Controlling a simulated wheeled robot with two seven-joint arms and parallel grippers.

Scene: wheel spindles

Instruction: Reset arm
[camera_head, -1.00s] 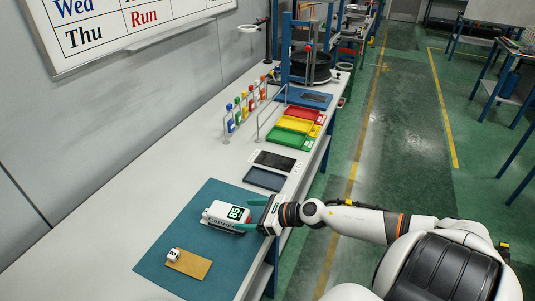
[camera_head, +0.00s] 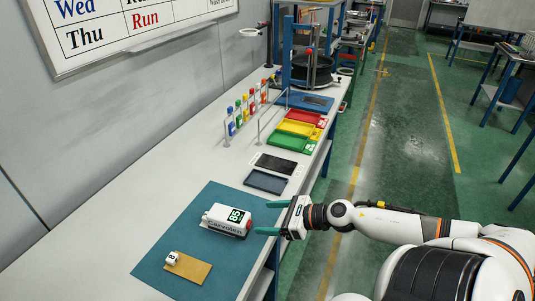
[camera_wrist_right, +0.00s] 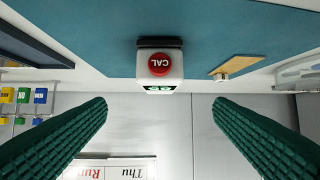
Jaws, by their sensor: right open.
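My right gripper (camera_head: 268,217) is open and empty, at the right edge of the table beside a white device. The white device (camera_head: 226,219) has a green display reading 85 and sits on the teal mat (camera_head: 190,228). A small white block (camera_head: 172,258) lies on the tan board (camera_head: 193,267) at the near part of the mat. My left gripper is not in view.
Two dark flat panels (camera_head: 265,181) lie beyond the mat. Green, yellow and red trays (camera_head: 298,128) and a row of coloured bottles (camera_head: 245,106) stand farther back. The wall with a whiteboard (camera_head: 140,28) bounds the left. The table between mat and wall is clear.

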